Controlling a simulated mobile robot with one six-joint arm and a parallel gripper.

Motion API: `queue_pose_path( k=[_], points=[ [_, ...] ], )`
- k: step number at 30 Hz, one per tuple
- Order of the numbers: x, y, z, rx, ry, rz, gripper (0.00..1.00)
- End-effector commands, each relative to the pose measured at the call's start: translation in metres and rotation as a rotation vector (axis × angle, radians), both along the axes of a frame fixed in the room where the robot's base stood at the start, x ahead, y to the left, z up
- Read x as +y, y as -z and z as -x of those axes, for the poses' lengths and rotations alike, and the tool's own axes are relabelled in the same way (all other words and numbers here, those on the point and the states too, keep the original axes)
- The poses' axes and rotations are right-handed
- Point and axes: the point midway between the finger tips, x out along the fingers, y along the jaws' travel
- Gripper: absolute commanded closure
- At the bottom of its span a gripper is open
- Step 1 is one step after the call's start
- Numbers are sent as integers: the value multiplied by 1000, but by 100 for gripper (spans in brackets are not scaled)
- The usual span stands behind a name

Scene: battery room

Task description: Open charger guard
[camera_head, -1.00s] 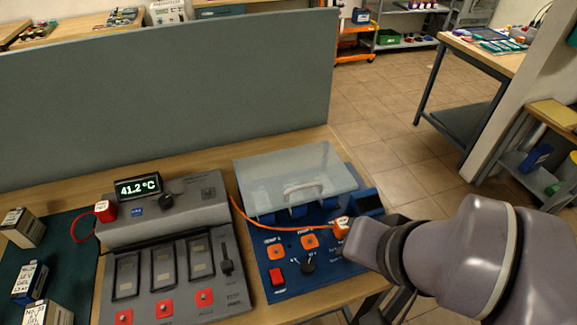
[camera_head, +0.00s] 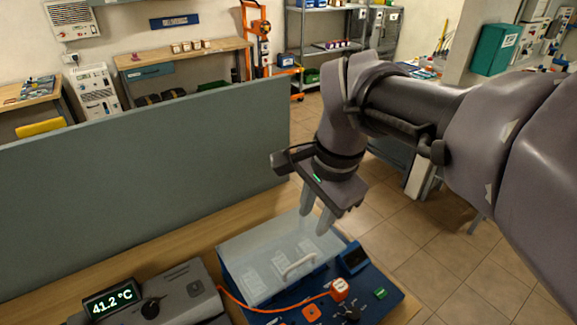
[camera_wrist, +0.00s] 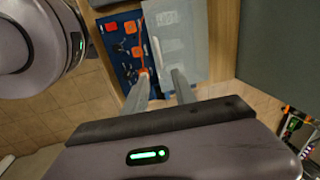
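The charger guard (camera_head: 258,242) is a clear, pale cover with a white bar handle (camera_head: 299,266) near its front edge. It lies flat and shut over the back part of the blue charger (camera_head: 385,300), with several bays showing through it. The guard also shows in the wrist view (camera_wrist: 188,42), with its handle (camera_wrist: 157,52) at its left edge.
An orange plug (camera_head: 340,289) with an orange cable sits on the charger's front panel. A tall grey-green partition (camera_head: 140,180) runs behind the bench. Tiled floor is open at right.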

Motion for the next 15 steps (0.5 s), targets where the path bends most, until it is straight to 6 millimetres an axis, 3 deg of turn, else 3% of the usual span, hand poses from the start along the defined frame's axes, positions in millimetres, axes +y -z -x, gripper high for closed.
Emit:
queue_pose_path(
  k=[5,15],
  points=[
    [5,26,-9,19,28,2,67],
    [15,129,-24,19,26,1,67]
  ],
)
